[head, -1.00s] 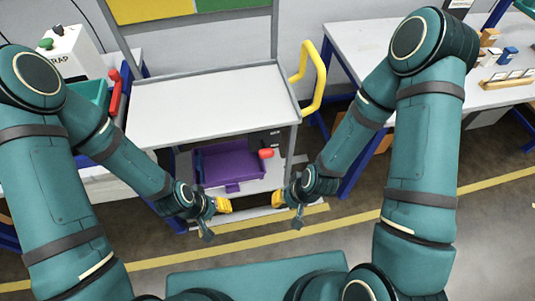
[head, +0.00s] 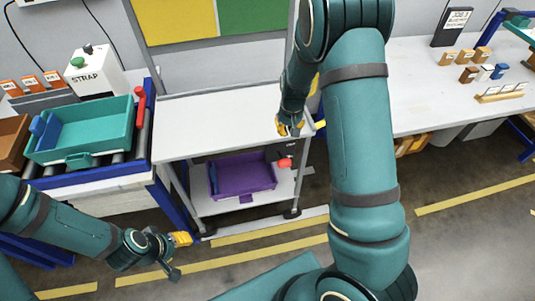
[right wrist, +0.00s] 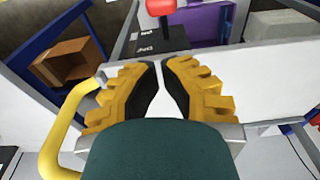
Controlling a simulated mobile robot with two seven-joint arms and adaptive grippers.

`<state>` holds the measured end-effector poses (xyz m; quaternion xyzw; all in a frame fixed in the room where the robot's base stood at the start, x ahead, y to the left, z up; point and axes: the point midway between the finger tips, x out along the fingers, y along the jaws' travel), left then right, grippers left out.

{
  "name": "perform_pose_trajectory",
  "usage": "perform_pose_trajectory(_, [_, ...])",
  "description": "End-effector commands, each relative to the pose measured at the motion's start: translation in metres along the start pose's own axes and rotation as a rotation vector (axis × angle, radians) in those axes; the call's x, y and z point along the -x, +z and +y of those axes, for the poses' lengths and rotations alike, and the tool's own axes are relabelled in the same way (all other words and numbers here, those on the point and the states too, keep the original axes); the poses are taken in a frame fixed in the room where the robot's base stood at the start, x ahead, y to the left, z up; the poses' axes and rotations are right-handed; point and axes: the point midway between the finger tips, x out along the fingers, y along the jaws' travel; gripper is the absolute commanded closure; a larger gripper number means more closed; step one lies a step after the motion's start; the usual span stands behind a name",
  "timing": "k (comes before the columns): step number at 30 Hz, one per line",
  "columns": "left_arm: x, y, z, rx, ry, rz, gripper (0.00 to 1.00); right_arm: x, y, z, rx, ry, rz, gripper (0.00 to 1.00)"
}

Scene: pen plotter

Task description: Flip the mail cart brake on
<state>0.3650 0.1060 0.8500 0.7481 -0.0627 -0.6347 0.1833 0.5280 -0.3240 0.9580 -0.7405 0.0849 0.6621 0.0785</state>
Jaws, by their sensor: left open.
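The mail cart (head: 205,115) is a grey cart with a flat top and a lower shelf. A red knob (head: 285,162), which looks like the brake lever, sits below the right end of the top. In the right wrist view the red knob (right wrist: 160,6) is at the top edge, on a dark stem over a black plate (right wrist: 158,45). My right gripper (head: 290,127) is above the cart's right end, apart from the knob. Its yellow fingers (right wrist: 160,65) are together with nothing seen between them. My left gripper (head: 180,254) is open and empty, low in front of the cart.
A purple tray (head: 245,180) lies on the cart's lower shelf. The yellow handle (right wrist: 62,140) is beside my right gripper. A roller stand with a teal tray (head: 82,130) is left of the cart; a white table (head: 420,100) is right. The cart top is clear.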

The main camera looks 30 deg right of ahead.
Motion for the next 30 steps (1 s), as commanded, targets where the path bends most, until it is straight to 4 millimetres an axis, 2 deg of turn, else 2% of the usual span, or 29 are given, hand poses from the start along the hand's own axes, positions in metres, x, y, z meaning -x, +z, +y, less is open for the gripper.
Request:
perform_pose_trajectory(5, [0.001, -0.001, 0.001, -0.001, 0.001, 0.001, 0.53, 0.009, -0.006, 0.006, -0.004, 0.006, 0.0, 1.0])
perform_pose_trajectory(17, [0.0, 0.0, 0.0, -0.001, 0.0, 0.001, 0.53, 0.002, -0.006, 0.006, -0.004, 0.006, 0.0, 1.0])
perform_pose_trajectory(23, [-0.005, 0.001, -0.001, 0.0, -0.001, 0.0, 0.53, -0.028, -0.005, 0.006, -0.005, 0.008, -0.002, 1.0])
perform_pose_trajectory(30, [-0.011, 0.001, -0.003, 0.0, -0.002, 0.0, 0.53, -0.076, -0.005, 0.006, -0.004, 0.007, -0.002, 1.0])
